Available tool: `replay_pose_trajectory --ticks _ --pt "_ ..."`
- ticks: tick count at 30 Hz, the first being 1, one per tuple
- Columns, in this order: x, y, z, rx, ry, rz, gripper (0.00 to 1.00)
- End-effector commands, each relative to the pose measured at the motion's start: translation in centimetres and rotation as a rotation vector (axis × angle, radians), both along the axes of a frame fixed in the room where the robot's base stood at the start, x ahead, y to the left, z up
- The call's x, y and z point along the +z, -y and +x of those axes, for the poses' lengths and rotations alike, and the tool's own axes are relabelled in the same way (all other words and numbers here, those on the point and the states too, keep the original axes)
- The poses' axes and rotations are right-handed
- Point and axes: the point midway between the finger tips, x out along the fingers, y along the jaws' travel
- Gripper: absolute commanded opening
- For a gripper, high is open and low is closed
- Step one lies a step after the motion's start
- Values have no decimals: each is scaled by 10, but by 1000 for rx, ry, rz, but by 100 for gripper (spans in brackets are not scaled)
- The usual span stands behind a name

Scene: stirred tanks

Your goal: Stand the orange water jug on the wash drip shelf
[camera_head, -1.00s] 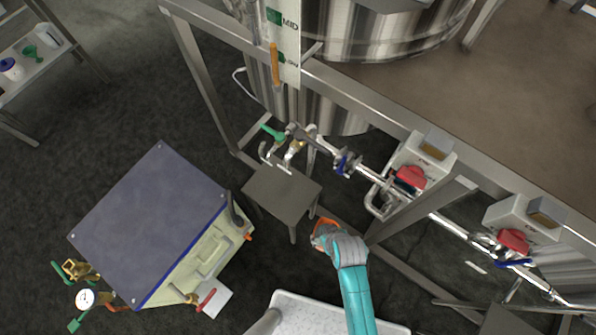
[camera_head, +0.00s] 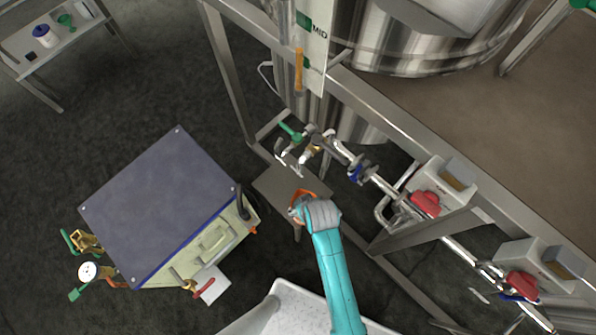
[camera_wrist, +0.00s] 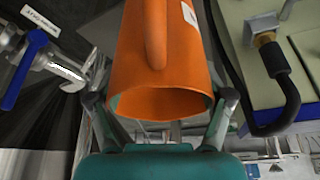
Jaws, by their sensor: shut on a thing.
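The orange water jug (camera_wrist: 180,70) fills the middle of the wrist view, with its open rim toward the camera and its handle on the upper side. My gripper (camera_wrist: 160,125) is shut on it, one finger on each side. In the head view only a bit of the orange jug (camera_head: 303,194) shows beyond my gripper (camera_head: 300,208). The small grey shelf (camera_head: 272,186) under the taps lies just behind and left of the jug, partly hidden by it. I cannot tell whether the jug touches the shelf.
Taps with a green handle (camera_head: 291,131) hang over the shelf. A pipe with a blue valve (camera_head: 358,172) and red valves (camera_head: 425,204) runs to the right. A boxy unit with a dark lid (camera_head: 160,205) stands left. A white tray (camera_head: 290,310) is at the front.

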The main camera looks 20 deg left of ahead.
Motion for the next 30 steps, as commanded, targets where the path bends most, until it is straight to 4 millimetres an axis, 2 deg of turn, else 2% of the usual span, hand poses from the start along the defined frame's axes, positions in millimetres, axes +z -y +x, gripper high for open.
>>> replay_pose_trajectory --ticks 7,16,19,29,30 --pt "1 -14 13 1 2 1 12" --pt "1 -42 38 1 2 1 12" --pt "-5 -40 36 0 1 -1 12" --pt "-7 -40 36 0 1 0 12" --pt "-8 -40 35 0 0 -1 84"
